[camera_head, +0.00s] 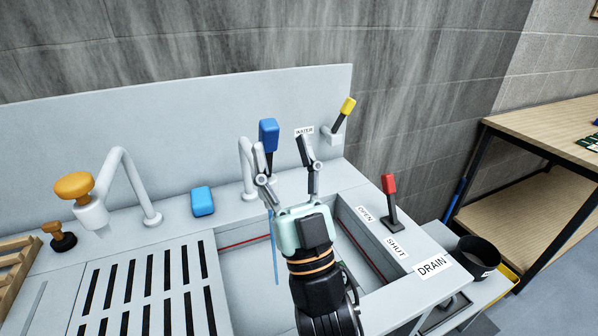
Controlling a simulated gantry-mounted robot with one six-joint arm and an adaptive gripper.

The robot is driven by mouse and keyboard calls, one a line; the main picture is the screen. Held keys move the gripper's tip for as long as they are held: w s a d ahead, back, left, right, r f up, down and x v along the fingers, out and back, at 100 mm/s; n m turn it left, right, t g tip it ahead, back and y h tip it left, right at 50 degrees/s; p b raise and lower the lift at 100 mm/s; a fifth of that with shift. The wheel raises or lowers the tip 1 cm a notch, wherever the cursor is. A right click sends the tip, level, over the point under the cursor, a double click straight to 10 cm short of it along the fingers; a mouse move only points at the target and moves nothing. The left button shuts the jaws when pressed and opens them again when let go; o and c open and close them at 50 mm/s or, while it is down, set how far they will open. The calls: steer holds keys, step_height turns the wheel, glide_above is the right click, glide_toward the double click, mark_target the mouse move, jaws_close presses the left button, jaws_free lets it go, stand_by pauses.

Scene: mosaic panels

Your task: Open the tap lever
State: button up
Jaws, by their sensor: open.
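My gripper (281,145) is open, its two fingers pointing away over the sink basin (248,272). A blue-topped lever or handle (268,135) shows between the fingertips, nearer the left one; I cannot tell whether they touch. A yellow-tipped lever (345,108) is on the back panel, tilted up to the right, beside a WATER label (304,131). A red-tipped lever (390,190) stands nearly upright on the right rim, near labels OPEN, SHUT and DRAIN.
A second spout (125,165) with an orange knob (74,186) stands left. A blue block (202,201) lies on the back ledge. A slotted drainboard (150,295) is at front left. A dark pot (478,257) and wooden table (550,130) are right.

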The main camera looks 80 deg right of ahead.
steer(key=s+a, duration=0.4)
steer(key=a, duration=0.1)
steer(key=shift+a, duration=0.4)
